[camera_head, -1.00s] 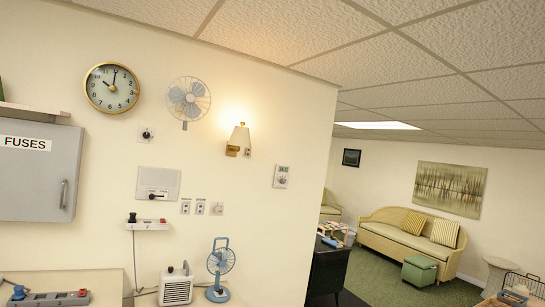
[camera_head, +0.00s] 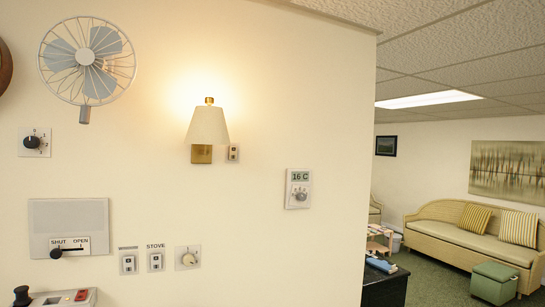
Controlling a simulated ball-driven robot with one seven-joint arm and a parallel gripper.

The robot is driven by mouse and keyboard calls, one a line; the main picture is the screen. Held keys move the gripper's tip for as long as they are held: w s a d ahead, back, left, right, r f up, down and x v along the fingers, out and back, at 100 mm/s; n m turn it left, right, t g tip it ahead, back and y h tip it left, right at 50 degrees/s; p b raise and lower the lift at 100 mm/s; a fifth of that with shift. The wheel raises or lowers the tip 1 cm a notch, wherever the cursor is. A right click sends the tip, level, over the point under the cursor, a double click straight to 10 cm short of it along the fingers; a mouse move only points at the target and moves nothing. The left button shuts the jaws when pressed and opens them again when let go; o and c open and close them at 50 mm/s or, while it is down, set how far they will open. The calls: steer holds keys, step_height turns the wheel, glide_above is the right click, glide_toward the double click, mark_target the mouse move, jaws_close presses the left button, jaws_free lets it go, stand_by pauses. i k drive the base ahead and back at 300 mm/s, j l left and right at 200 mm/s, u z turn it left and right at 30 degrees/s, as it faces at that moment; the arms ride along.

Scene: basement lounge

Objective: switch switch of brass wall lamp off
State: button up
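The brass wall lamp (camera_head: 207,128) hangs on the cream wall, left of the middle of the view. It has a cream shade, a brass knob on top and a brass base, and it glows, lighting the wall around it. A small switch (camera_head: 233,153) on a pale plate sits on the wall just right of the lamp's brass base. The position of its small dark rocker is too small to tell. My gripper does not show in this view.
Wall fan (camera_head: 87,61), dial (camera_head: 34,142), SHUT/OPEN lever panel (camera_head: 68,228), two switches, one labelled STOVE (camera_head: 155,261), knob (camera_head: 187,257) and thermostat (camera_head: 299,188) surround the lamp. The wall ends at right; beyond are a dark cabinet (camera_head: 385,285) and sofa (camera_head: 470,232).

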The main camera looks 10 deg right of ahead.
mark_target(233, 151)
steer(key=i+z, duration=0.15)
steer(key=i, duration=2.05)
